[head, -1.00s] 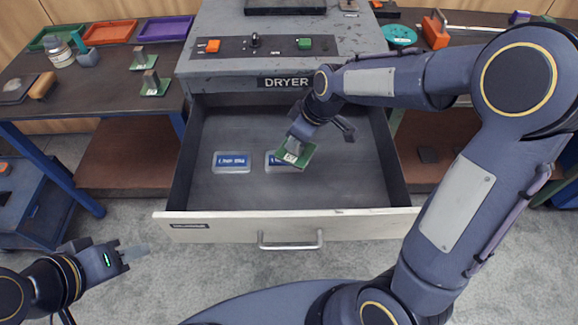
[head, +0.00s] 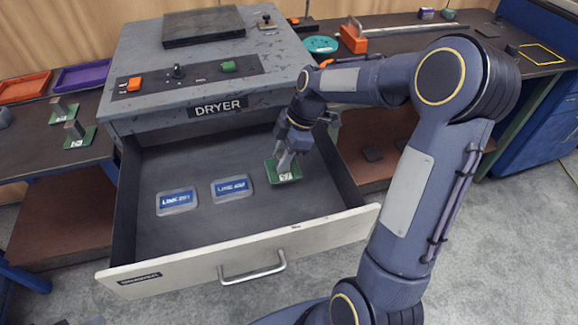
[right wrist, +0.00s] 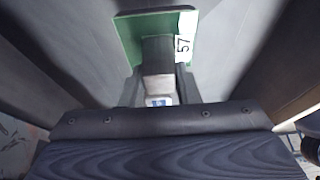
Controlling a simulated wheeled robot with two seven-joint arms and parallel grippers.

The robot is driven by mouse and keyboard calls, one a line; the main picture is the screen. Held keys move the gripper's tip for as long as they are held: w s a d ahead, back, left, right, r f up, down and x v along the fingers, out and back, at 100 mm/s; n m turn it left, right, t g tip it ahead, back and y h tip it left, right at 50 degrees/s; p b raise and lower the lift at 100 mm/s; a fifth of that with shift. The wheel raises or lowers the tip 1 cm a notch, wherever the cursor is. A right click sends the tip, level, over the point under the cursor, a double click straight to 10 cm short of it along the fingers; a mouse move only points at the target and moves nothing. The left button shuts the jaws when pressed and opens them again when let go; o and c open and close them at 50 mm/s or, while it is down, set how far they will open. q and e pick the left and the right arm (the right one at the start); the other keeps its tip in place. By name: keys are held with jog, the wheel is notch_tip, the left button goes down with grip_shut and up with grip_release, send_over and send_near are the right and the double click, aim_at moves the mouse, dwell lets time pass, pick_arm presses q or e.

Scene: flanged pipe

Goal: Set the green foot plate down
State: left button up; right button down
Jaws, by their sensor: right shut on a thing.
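The green foot plate (head: 284,172) has a grey upright post and a white label. In the head view it is inside the open drawer, toward its right side, at or just above the floor; I cannot tell if it touches. My right gripper (head: 287,156) points down and is shut on the post. In the right wrist view the plate (right wrist: 185,25) shows its label reading 57, and the post stands between the fingers of my right gripper (right wrist: 158,88). My left gripper is not clearly in view.
Two blue-labelled packets, a left one (head: 177,201) and a right one (head: 232,188), lie on the drawer floor (head: 200,235) left of the plate. The drawer front (head: 190,275) stands out from the dryer (head: 200,60). Two similar green plates sit on the left bench (head: 20,150).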

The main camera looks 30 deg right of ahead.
aim_at(290, 167)
jog(key=shift+s+d+f, duration=0.1)
jog(key=shift+d+f, duration=0.8)
jog(key=shift+f, duration=0.15)
jog(key=shift+d+f, duration=0.1)
jog(key=shift+f, duration=1.55)
jog(key=shift+f, duration=0.15)
jog(key=c, duration=1.1)
grip_release()
